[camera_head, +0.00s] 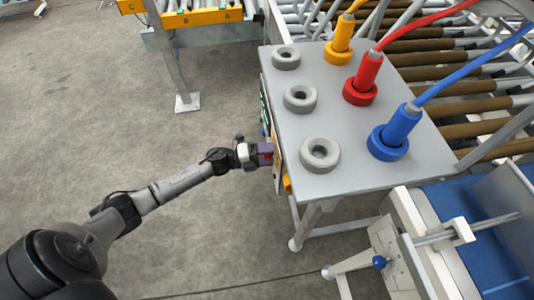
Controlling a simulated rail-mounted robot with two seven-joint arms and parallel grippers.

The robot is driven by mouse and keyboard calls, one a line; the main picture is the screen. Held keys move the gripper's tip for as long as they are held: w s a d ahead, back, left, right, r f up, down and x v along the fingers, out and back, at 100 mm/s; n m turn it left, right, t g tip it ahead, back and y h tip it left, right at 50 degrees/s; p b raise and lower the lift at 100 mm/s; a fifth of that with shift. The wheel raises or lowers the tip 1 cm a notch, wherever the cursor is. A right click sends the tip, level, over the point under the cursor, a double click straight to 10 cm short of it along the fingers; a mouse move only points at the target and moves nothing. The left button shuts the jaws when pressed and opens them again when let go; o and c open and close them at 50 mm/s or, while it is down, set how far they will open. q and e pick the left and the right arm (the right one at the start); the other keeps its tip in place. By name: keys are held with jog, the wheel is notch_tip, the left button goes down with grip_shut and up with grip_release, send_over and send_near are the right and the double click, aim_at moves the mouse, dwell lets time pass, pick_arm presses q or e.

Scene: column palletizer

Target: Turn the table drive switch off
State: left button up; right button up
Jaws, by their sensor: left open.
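The grey box (345,120) has a front side face seen almost edge-on, with a narrow panel (277,166) on it. An orange part (287,184) sticks out low on that face, and a green part (264,108) shows farther along it. I cannot tell which part is the table drive switch; its position is not readable. My left gripper (268,153) is open at this face, close to the panel, with a small red patch by its fingertips. Whether it touches anything is hidden by the steep angle. My right gripper is out of view.
Yellow (340,47), red (367,72) and blue (401,127) plugs with cables stand in sockets on the box top, beside several empty grey rings (319,154). Roller conveyors (440,75) lie behind. A blue belt unit (465,215) stands at lower right.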

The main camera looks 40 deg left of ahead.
pick_arm(q)
jog(key=shift+s, duration=0.1)
jog(key=v, duration=1.3)
jog(key=shift+s+a, duration=0.2)
jog(key=shift+a, duration=0.05)
